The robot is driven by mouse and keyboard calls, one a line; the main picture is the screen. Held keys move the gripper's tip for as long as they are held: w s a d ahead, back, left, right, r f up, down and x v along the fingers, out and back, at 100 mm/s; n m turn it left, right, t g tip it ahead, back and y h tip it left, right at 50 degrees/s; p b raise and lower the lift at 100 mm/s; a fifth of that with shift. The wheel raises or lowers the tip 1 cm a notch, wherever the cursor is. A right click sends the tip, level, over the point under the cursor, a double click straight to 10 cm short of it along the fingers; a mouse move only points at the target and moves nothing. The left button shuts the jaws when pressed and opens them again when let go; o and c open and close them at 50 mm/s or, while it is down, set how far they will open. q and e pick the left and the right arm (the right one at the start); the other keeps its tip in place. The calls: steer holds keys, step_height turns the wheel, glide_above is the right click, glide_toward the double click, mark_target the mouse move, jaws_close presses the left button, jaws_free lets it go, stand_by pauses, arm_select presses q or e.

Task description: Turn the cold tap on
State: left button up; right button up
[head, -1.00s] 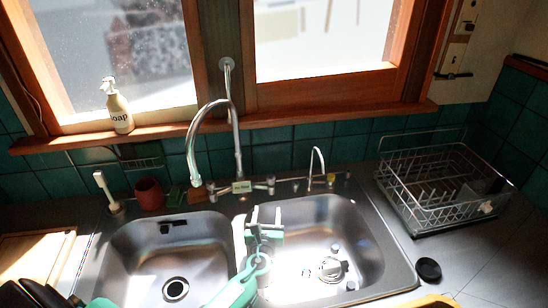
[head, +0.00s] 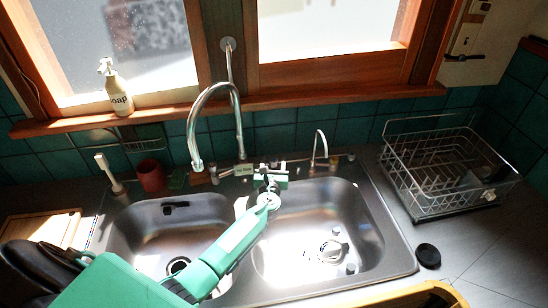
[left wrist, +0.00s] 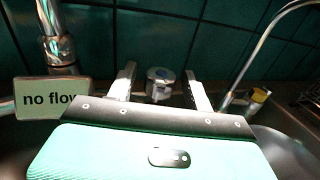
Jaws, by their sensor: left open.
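The cold tap (left wrist: 160,84) is a small metal knob with a blue mark on its top, standing behind the sinks beside the main faucet. In the left wrist view it appears between the fingers of my left gripper (left wrist: 160,90), which are open; I cannot tell whether they touch it. In the head view my left gripper (head: 270,178) is over the tap row and mostly hides the knob. The tall curved faucet (head: 239,110) stands just left of it, with its spout over the left sink. No water shows from it. My right gripper is not in view.
A "no flow" sign (left wrist: 52,98) stands left of the knob. A smaller curved spout (head: 325,145) is to the right. The double sink (head: 395,250) lies in front. A wire dish rack (head: 440,185) is right, a soap bottle (head: 118,92) on the sill.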

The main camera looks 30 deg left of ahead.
arm_select(q)
steer(key=shift+x, duration=0.85)
steer(key=shift+w+a, duration=0.15)
steer(key=shift+w, duration=0.1)
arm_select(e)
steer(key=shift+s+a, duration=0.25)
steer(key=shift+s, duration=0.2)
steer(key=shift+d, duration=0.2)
arm_select(q)
steer(key=c, duration=1)
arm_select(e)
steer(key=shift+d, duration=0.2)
